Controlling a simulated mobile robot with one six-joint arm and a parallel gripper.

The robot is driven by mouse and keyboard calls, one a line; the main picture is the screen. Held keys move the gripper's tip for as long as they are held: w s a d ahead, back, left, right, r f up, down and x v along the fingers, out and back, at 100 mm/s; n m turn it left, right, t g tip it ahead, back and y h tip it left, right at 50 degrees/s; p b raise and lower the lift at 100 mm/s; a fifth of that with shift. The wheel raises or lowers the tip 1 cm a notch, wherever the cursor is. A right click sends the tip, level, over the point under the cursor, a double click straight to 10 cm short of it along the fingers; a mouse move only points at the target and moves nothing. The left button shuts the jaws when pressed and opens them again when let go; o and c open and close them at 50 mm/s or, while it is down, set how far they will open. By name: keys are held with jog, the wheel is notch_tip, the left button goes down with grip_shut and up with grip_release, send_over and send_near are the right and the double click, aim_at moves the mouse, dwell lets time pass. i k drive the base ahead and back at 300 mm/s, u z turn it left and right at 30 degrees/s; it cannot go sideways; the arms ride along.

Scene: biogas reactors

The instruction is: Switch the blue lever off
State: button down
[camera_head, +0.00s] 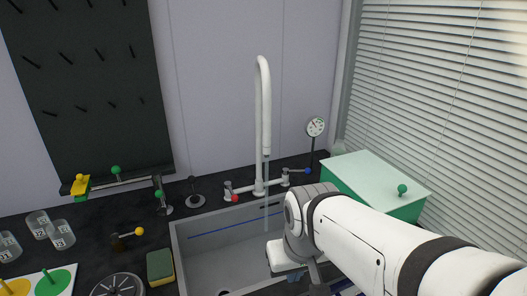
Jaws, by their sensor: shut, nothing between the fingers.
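The blue lever (307,171) is the right handle of the white tap (264,105) behind the sink. It ends in a small blue knob and sticks out to the right, roughly level. The left handle has a red knob (235,198). A thin pale stream runs down from the spout into the sink. My arm reaches in from the lower right, its wrist over the right side of the sink, in front of and below the blue lever. My gripper's fingers cannot be made out; they are hidden or below the picture edge. Nothing of mine visibly touches the lever.
A green box with a pale lid (372,180) stands right of the tap, and a round gauge (316,127) on a post behind the lever. The sink (205,262) looks mostly empty. A sponge (160,266) and glass jars (60,235) are on the left counter.

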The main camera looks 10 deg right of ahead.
aim_at(298, 171)
jog(key=u, duration=1.15)
jog(key=k, duration=1.7)
jog(key=z, duration=0.8)
jog(key=i, duration=1.65)
jog(key=z, duration=0.05)
